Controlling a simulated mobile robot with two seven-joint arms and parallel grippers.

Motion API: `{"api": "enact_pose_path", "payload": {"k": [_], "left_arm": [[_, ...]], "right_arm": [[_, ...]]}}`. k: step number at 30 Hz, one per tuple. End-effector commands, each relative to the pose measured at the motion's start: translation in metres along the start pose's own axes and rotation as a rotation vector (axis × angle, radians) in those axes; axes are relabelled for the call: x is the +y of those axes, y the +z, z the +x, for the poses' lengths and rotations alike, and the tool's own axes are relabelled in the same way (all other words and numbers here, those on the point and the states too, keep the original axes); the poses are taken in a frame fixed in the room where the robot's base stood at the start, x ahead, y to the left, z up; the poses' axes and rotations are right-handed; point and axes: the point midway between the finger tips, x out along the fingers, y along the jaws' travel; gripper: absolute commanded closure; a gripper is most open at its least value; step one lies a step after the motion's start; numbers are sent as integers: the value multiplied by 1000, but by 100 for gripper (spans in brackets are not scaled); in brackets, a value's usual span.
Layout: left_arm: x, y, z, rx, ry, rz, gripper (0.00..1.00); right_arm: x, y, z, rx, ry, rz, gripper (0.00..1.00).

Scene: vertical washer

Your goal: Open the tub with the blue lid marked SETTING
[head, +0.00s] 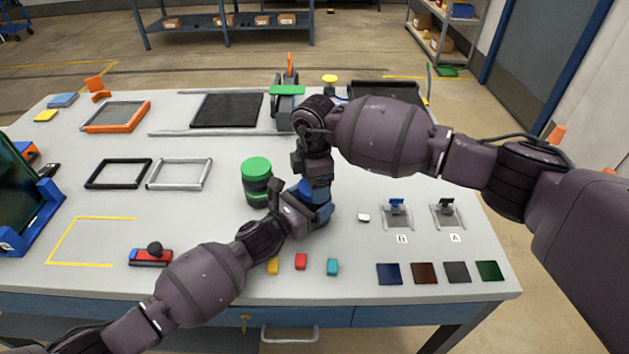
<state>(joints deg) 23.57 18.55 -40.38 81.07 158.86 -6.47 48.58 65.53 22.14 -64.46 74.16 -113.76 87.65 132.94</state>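The tub with the blue lid (306,187) stands upright on the table, right of the green-lidded tub. My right gripper (316,178) points down from above, at the lid. The lid is mostly hidden by my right gripper, and it looks to be on the tub. The fingertips are hidden, so I cannot tell how tightly either gripper is closed.
The green-lidded tub (257,180) stands close on the left. A small white block (363,217) and fixtures (397,214) lie right. Coloured blocks (301,262) lie in front, with a red-blue piece with a dark knob (151,256) left. Frames (179,174) lie farther left.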

Motion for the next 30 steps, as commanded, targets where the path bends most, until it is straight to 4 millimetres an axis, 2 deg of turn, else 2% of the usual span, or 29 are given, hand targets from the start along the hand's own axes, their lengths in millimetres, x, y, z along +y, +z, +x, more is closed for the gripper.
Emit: {"api": "enact_pose_path", "payload": {"k": [30], "left_arm": [[-1, 0, 0, 1, -1, 0, 84]], "right_arm": [[0, -1, -2, -3, 2, -1545, 55]]}}
